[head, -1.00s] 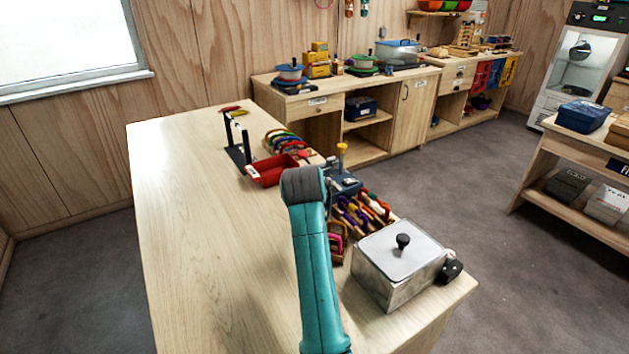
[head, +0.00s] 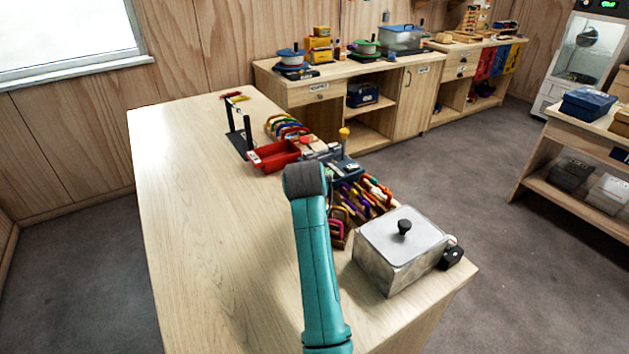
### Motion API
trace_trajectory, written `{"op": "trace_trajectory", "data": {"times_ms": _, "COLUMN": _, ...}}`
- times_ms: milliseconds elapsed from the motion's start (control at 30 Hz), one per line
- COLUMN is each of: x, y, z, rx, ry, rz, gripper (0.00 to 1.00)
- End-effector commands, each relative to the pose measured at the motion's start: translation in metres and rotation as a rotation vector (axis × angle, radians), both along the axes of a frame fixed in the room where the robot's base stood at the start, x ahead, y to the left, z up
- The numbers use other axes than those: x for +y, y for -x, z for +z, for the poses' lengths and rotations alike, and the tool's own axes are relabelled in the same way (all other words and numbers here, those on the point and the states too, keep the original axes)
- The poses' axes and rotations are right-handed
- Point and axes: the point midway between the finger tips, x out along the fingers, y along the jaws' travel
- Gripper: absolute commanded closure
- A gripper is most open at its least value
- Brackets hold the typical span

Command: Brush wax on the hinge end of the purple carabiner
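A purple carabiner seems to hang among several coloured ones in the rack (head: 362,200) right of my arm. It is small and partly hidden, so I cannot tell its hinge end. More coloured carabiners (head: 287,128) stand in a row farther back on the bench. My teal arm rises from the bottom of the head view to a dark grey joint. My gripper is not visible, and I cannot tell whether it holds anything. I cannot make out a wax brush for certain. A blue-grey device with a yellow knob (head: 344,133) stands behind the rack.
A lidded metal box (head: 398,262) stands at the bench's front right, with a small black item (head: 452,257) beside it. A red tray (head: 274,157) and a black stand (head: 240,137) are farther back. The left of the bench (head: 195,210) is clear.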

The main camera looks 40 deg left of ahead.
Motion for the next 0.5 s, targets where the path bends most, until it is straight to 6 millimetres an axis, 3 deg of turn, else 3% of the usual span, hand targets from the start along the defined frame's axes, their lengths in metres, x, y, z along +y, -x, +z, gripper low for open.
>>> {"op": "trace_trajectory", "data": {"times_ms": 500, "x": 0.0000, "y": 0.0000, "z": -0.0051, "rx": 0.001, "ry": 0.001, "rz": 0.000, "gripper": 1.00}}
